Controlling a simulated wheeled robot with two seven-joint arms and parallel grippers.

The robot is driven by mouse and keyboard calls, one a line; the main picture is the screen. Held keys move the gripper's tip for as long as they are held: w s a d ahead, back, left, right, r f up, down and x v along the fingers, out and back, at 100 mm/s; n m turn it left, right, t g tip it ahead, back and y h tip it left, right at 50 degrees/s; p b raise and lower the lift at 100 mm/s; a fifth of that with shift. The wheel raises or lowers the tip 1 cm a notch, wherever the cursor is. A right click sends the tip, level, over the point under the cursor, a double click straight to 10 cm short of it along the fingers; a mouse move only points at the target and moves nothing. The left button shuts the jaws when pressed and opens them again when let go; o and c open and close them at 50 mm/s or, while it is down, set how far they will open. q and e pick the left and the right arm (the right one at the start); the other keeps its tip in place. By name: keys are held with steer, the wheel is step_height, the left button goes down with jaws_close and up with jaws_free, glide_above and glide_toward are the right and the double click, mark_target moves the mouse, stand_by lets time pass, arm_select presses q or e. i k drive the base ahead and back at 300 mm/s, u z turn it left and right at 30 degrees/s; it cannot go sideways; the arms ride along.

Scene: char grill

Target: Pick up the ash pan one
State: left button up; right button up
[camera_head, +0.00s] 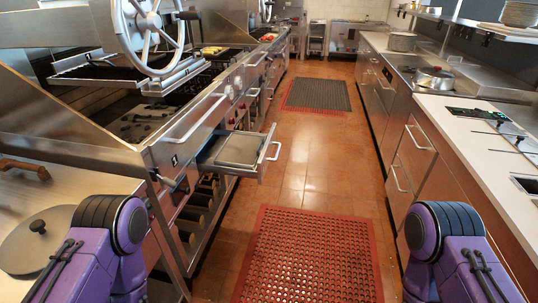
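A shallow metal pan (240,151), which looks like the ash pan, sits in a pulled-out drawer (262,165) low on the front of the char grill at the left. The drawer sticks out into the aisle with a bar handle (274,150) at its outer end. The pan's top looks flat and grey; I cannot tell if it holds anything. My purple arms show only at the lower left and lower right corners. Neither gripper is in view.
A large spoked wheel (150,35) stands above the grill. A red perforated mat (305,260) lies on the floor ahead, with a dark mat (317,95) farther back. A round lid (40,238) lies on the left counter. Cabinets (415,150) line the right; the tiled aisle between is clear.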

mark_target(241, 150)
steer(key=z, duration=0.8)
steer(key=i, duration=2.9)
steer(key=u, duration=0.6)
